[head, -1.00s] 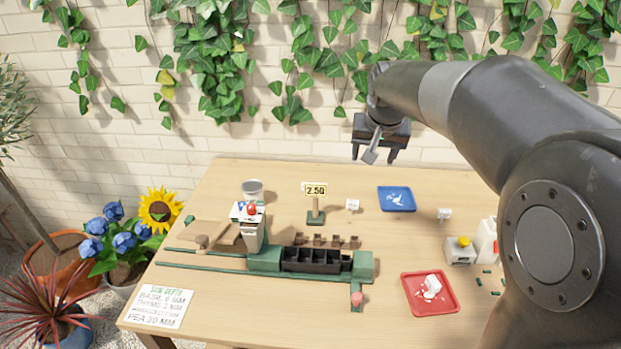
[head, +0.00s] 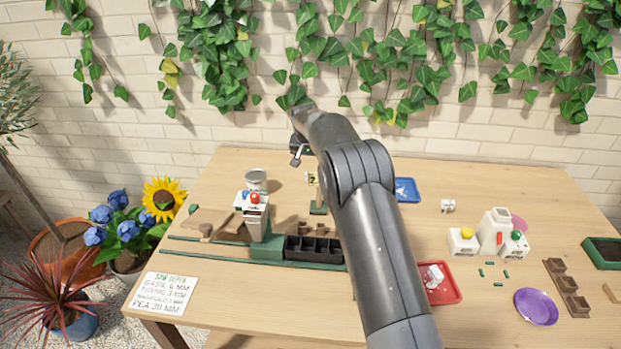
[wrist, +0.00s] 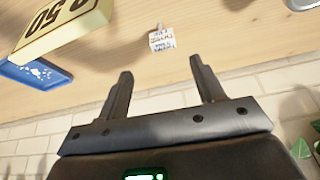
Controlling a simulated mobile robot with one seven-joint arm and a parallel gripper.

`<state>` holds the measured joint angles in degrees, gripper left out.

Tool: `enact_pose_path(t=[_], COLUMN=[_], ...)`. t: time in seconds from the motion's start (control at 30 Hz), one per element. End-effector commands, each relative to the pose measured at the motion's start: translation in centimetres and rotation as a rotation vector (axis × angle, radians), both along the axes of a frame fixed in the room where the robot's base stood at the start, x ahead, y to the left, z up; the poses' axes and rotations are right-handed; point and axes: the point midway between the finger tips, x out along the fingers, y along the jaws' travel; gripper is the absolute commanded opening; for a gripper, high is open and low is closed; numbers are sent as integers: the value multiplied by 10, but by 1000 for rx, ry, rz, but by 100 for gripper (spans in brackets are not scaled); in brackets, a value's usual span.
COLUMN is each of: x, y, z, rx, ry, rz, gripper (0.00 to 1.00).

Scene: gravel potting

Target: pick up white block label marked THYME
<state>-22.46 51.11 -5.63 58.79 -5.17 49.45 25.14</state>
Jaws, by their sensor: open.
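A small white block label (wrist: 162,40) lies on the table in the wrist view, beyond my fingertips and roughly between them. It carries dark and blue lettering, upside down and too small to read surely. My gripper (wrist: 161,75) is open and empty, with a clear gap to this block. Another white block (head: 448,206) stands at the right back, and white pieces (head: 433,275) lie on the red tray (head: 452,294). Their lettering is not readable here.
The yellow price sign (wrist: 60,25) stands close by in the wrist view, with the blue tray (wrist: 32,74) beside it. A grey pot (head: 256,182), a green rail with a black cell tray (head: 313,250) and a white dispenser (head: 497,230) stand on the table.

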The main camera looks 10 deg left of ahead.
Motion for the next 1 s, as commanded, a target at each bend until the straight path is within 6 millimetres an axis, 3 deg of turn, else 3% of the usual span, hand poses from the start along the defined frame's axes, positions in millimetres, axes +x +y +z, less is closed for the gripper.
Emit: enact_pose_path(t=[0.4, 0.67, 1.0], x=[20, 27, 41], y=[5, 4, 3], z=[-51, -69, -109], rx=[-2, -2, -2], ry=[0, 1, 0], rz=[0, 0, 0], gripper=[62, 62, 62])
